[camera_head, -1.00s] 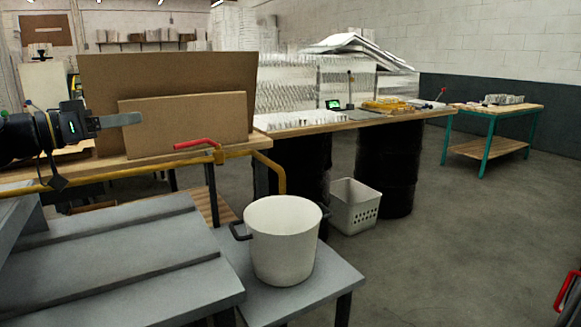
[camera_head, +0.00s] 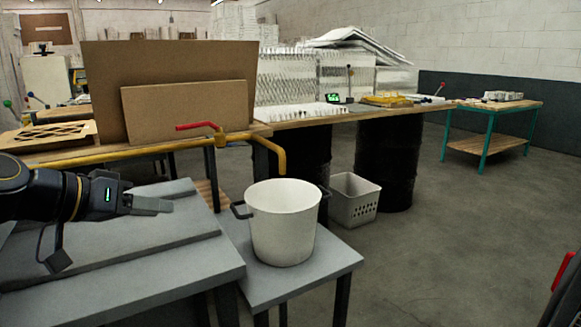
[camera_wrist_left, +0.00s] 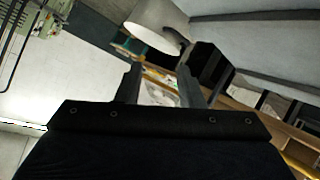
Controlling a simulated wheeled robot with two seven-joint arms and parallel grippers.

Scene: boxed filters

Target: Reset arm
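My left gripper (camera_head: 150,206) reaches in from the left in the head view, above the grey bench top (camera_head: 110,262) and left of the white pot (camera_head: 283,225). In the left wrist view my left gripper (camera_wrist_left: 160,70) has its two fingers apart, with nothing between them. The pot also shows beyond the fingers in the left wrist view (camera_wrist_left: 158,22). My right gripper is not in view.
A yellow pipe with a red valve handle (camera_head: 199,126) runs above the bench in front of the cardboard boxes (camera_head: 187,112). A perforated grey basket (camera_head: 353,199) stands on the floor behind the pot.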

